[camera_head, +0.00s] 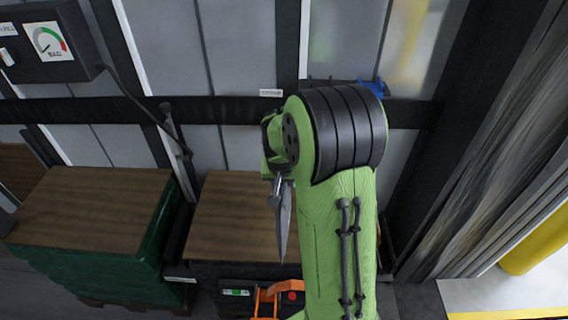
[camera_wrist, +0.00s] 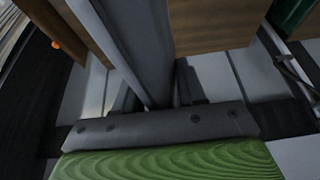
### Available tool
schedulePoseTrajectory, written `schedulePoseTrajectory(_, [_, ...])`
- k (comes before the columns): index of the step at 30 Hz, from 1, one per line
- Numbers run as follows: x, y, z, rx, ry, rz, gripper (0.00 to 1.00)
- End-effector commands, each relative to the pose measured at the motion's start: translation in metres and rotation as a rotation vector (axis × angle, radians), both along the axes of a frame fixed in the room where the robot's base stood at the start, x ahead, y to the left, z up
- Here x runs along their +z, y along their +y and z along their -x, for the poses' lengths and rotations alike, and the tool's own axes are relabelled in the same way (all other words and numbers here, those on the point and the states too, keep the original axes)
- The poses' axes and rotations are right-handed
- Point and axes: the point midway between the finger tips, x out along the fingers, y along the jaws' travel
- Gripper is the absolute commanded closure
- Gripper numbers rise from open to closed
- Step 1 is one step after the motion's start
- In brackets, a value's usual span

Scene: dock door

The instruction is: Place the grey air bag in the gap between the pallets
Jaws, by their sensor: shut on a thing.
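The grey air bag (camera_head: 284,222) hangs narrow and edge-on from my gripper (camera_head: 278,180), over the wooden top of the dark-wrapped pallet load (camera_head: 225,225). In the wrist view the bag (camera_wrist: 138,45) runs up from between the fingers of my gripper (camera_wrist: 155,98), which is shut on it. The green-wrapped pallet load (camera_head: 95,210) stands to the left. The narrow dark gap (camera_head: 178,235) lies between the two loads, left of the bag. My arm hides part of the gripper and the right side of the dark-wrapped load.
A gauge box (camera_head: 50,45) is at upper left, with a dark hose (camera_head: 130,95) and a slim upright tool (camera_head: 172,125) near the gap. A wall with a black rail (camera_head: 235,110) stands behind. Orange equipment (camera_head: 268,298) is in front. A yellow post (camera_head: 540,250) is at right.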

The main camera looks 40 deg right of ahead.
Motion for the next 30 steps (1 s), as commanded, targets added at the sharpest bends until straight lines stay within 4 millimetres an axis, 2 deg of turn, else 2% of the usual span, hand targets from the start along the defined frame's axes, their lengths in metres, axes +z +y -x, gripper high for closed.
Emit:
schedulePoseTrajectory(3, [-0.001,0.021,0.027,0.003,-0.001,0.001,1.0])
schedulePoseTrajectory(9, [0.0,0.043,0.056,0.002,-0.002,0.001,1.0])
schedulePoseTrajectory(18, [0.0,0.05,0.066,-0.001,-0.002,0.0,1.0])
schedulePoseTrajectory(20, [0.0,0.051,0.064,0.004,-0.001,0.0,1.0])
schedulePoseTrajectory(23, [0.003,0.062,0.051,0.046,-0.002,0.0,1.0])
schedulePoseTrajectory(30, [0.021,0.131,-0.003,0.255,-0.003,0.001,1.0])
